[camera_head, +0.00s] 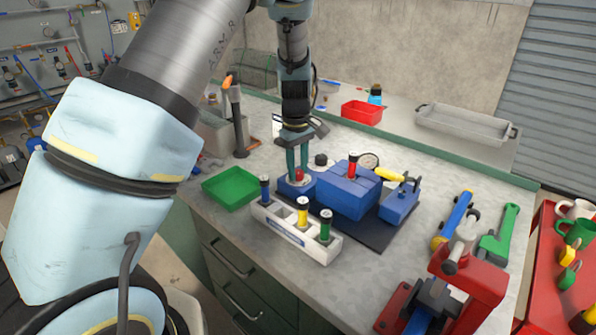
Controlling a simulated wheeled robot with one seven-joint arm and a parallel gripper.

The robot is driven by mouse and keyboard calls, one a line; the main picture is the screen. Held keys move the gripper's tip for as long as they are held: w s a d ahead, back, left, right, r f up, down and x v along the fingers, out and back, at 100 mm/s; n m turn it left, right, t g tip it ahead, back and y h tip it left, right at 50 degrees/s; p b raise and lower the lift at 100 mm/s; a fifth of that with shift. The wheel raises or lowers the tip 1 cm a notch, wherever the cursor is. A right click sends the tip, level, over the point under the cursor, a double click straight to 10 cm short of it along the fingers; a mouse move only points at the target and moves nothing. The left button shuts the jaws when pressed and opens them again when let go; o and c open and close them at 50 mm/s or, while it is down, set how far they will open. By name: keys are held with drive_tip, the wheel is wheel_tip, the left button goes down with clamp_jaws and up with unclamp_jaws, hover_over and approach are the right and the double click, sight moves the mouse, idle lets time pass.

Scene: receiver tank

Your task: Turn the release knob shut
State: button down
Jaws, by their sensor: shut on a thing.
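A blue receiver tank (345,198) stands on a dark mat (375,235) on the grey workbench. A small blue block (283,187) sits at its left, with a small red knob (299,174) on top. My gripper (298,170) points straight down over this block. Its teal fingers are shut on the red knob, partly hiding it. At the tank's right is another blue block (398,207) with a yellow lever (388,174). A red piece with a black top (352,167) stands on the tank. A round gauge (369,161) shows behind it. The knob's turned angle cannot be read.
A white rack (275,232) with blue-, yellow- and green-banded cylinders stands close in front of the knob. A green tray (233,187) lies left. A black knob (321,160) stands behind my gripper.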

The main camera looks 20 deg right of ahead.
drive_tip(key=m+b, duration=0.1)
drive_tip(key=m, duration=0.3)
drive_tip(key=shift+f+m, duration=0.1)
drive_tip(key=shift+m, duration=0.2)
drive_tip(key=shift+m+b, duration=0.6)
drive_tip(key=shift+m, duration=1.9)
drive_tip(key=c, duration=0.5)
unclamp_jaws()
drive_tip(key=shift+r, duration=0.2)
wheel_tip(320, 180, up, 11)
drive_tip(key=b, duration=0.2)
drive_tip(key=shift+a+f, duration=0.15)
drive_tip(key=shift+f, duration=0.05)
drive_tip(key=shift+w, duration=0.1)
